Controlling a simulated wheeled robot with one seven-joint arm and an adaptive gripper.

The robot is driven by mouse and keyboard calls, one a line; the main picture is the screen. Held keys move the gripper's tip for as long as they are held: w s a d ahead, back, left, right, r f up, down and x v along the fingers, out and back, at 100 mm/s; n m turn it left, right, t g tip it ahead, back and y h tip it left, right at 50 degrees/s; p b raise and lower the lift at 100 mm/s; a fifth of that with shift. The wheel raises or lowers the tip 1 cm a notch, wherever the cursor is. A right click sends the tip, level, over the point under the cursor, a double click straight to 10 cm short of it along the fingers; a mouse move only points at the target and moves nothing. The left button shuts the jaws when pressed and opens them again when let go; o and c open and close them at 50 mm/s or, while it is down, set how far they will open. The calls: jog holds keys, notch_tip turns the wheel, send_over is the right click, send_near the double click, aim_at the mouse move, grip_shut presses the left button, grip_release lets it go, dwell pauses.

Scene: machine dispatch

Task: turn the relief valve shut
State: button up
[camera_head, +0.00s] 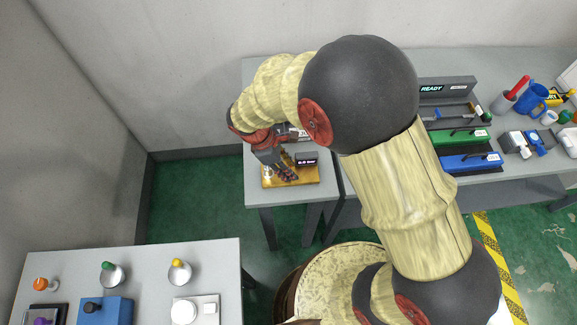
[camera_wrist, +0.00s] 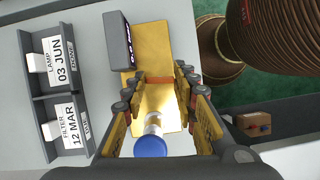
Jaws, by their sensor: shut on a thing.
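The relief valve assembly stands on a yellow base plate (camera_head: 309,177) on the small grey table. In the wrist view, a narrow orange-red bar, seemingly the valve's handle (camera_wrist: 166,79), spans between the fingertips. A blue-capped cylinder (camera_wrist: 151,145) with a white and brass body shows nearer the camera, between the fingers. My gripper (camera_head: 284,174) reaches down over the plate, and in the wrist view (camera_wrist: 164,82) its two fingers are shut on the valve's handle. The fingers partly cover the grip. The exact angle of the handle is hard to tell.
A dark display box (camera_head: 307,159) stands on the plate, close to the fingers. In the wrist view, a rack with date cards (camera_wrist: 62,95) lies to the left. A bench with green and blue trays (camera_head: 466,161) is at right; a table with knobs (camera_head: 140,262) is at lower left.

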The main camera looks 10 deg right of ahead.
jog(key=m+p, duration=0.1)
jog(key=m, duration=0.1)
jog(key=m+g+p, duration=0.1)
jog(key=m, duration=0.1)
jog(key=shift+w+r+g, duration=0.1)
jog(key=shift+w+g, duration=0.05)
jog(key=shift+g, duration=0.15)
jog(key=m+p, duration=0.1)
jog(key=m, duration=0.1)
jog(key=m+g+y, duration=0.1)
jog(key=m, duration=0.2)
jog(key=shift+w+d+y+p, duration=0.1)
jog(key=shift+d+y+p, duration=0.05)
jog(key=shift+y+p, duration=0.2)
jog(key=m, duration=0.2)
jog(key=m+g+y+p, duration=0.1)
jog(key=m, duration=0.1)
jog(key=shift+d+y, duration=0.1)
jog(key=shift+y, duration=0.15)
jog(key=shift+m+y+p, duration=0.45)
jog(key=shift+m+y, duration=0.15)
jog(key=shift+m, duration=1.2)
jog(key=o, duration=1.1)
jog(key=shift+o, duration=0.3)
jog(key=v, duration=1.2)
jog(key=shift+w+d, duration=0.15)
jog(key=shift+w, duration=0.05)
